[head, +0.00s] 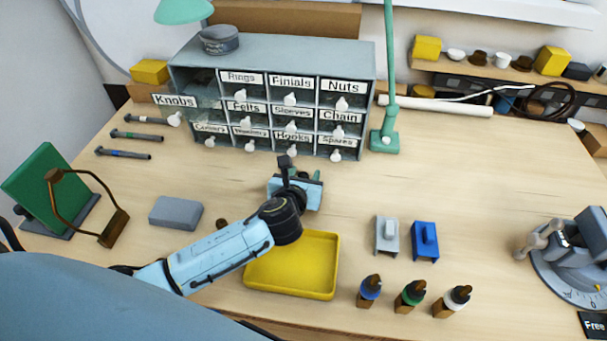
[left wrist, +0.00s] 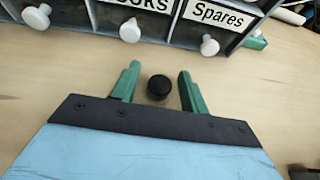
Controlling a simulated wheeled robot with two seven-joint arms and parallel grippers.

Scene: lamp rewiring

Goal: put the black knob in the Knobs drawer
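The black knob (left wrist: 159,87) shows in the left wrist view between the two green fingers of my left gripper (left wrist: 160,88). There is a gap on both sides of it, so the fingers are open. I cannot tell how far below the fingertips it lies. In the head view my left gripper (head: 296,184) is over the table in front of the cabinet, and I cannot make out the knob there. The Knobs drawer (head: 175,101), at the cabinet's upper left, is pulled out with its label and white handle toward me. My right gripper is not in view.
The grey cabinet (head: 300,50) has several labelled drawers. A yellow tray (head: 290,290) lies under my left forearm. A green lamp base (head: 384,141) stands right of the cabinet. Dark tools (head: 124,153) lie below the Knobs drawer.

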